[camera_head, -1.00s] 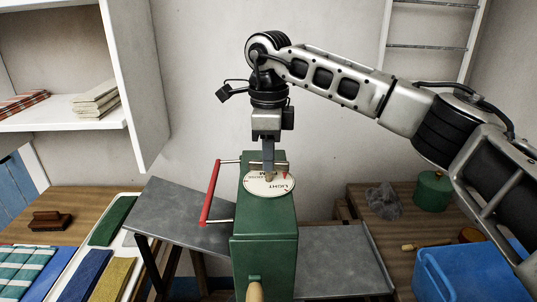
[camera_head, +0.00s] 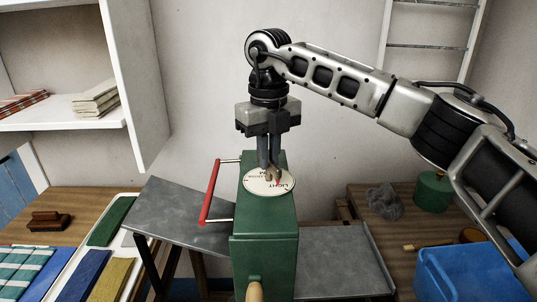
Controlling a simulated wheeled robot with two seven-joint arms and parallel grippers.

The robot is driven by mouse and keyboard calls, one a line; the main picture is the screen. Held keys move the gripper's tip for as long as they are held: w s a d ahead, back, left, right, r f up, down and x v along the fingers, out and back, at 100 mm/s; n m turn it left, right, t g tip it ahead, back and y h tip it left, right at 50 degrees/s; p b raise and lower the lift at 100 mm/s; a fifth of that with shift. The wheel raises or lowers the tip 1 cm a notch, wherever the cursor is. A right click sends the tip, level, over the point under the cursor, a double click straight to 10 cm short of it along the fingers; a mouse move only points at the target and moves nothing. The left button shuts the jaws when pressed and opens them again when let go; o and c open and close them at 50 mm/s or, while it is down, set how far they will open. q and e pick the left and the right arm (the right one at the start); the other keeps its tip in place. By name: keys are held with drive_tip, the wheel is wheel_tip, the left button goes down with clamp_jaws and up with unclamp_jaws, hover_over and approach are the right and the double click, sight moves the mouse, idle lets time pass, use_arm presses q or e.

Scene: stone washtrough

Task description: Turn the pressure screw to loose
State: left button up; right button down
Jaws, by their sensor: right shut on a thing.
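The pressure screw's round white dial (camera_head: 268,184) lies on top of the green machine box (camera_head: 264,220). "LIGHT" and part of another word read upside down on it; the rest is hidden by the gripper. My right gripper (camera_head: 270,176) points straight down over the dial, its fingers closed on the pressure screw's knob at the dial's middle. The knob is mostly hidden between the fingers. A small red mark shows beside the right finger. My left gripper is not in view.
A red-handled bar (camera_head: 210,192) sticks out left of the box. Grey metal trays (camera_head: 178,214) flank it. A blue bin (camera_head: 470,275) and green canister (camera_head: 433,191) stand at right. Folded cloths (camera_head: 82,275) lie at left, below a white shelf (camera_head: 62,119).

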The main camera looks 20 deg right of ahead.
drive_tip(key=m, duration=0.3)
drive_tip(key=shift+r+m, duration=0.1)
drive_tip(key=shift+m, duration=0.3)
drive_tip(key=m+b, duration=0.1)
drive_tip(key=m, duration=0.2)
drive_tip(key=shift+m, duration=0.3)
drive_tip(key=m+b, duration=0.1)
drive_tip(key=m, duration=0.4)
drive_tip(key=m+b, duration=0.1)
drive_tip(key=m, duration=0.7)
drive_tip(key=shift+b, duration=0.4)
drive_tip(key=m, duration=0.2)
drive_tip(key=shift+m+b, duration=0.3)
drive_tip(key=shift+m, duration=0.1)
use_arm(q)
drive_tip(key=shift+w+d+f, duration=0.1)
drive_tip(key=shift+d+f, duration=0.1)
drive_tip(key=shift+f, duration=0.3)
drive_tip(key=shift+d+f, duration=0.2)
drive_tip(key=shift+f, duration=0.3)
use_arm(e)
drive_tip(key=shift+m, duration=0.4)
